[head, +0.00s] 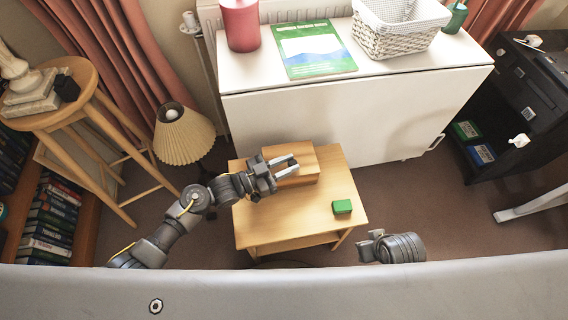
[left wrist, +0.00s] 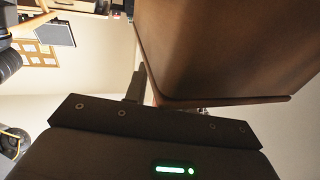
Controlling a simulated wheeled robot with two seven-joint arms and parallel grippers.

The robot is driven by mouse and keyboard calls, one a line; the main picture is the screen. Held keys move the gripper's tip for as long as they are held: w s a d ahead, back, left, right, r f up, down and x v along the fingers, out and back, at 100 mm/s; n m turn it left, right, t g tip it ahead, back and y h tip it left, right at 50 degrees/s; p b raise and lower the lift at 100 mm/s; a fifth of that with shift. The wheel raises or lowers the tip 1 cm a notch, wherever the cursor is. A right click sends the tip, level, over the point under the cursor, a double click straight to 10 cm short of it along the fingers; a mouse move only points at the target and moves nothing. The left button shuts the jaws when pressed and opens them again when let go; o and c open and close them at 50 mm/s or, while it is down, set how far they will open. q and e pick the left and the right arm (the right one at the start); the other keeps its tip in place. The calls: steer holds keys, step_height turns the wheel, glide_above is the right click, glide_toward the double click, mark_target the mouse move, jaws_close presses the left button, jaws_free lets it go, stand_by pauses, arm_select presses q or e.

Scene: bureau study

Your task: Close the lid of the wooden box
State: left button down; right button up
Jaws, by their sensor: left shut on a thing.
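The wooden box (head: 305,162) sits at the back of a small light-wood table (head: 270,222). My left gripper (head: 294,163) reaches in from the left, with its two fingers over the box's upper side. It is shut on a part of the box, seemingly the lid; the fingers hide the exact contact. In the left wrist view a large brown wooden panel of the box (left wrist: 225,50) fills the upper right, close to the gripper. How far the lid stands open cannot be told.
A small green block (head: 342,207) lies on the table's right side. A white cabinet (head: 350,115) stands right behind the table. A pleated lamp (head: 183,137) and a wooden stool (head: 62,110) stand at the left. The table's front part is clear.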

arm_select(q)
steer(key=shift+f, duration=0.1)
steer(key=c, duration=1.1)
jaws_free()
steer(key=shift+c, duration=0.2)
steer(key=v, duration=1.1)
steer(key=shift+p, duration=0.35)
arm_select(e)
steer(key=shift+x, duration=0.85)
arm_select(q)
steer(key=shift+d, duration=0.1)
arm_select(e)
steer(key=shift+s+r, duration=0.1)
steer(key=shift+s, duration=0.15)
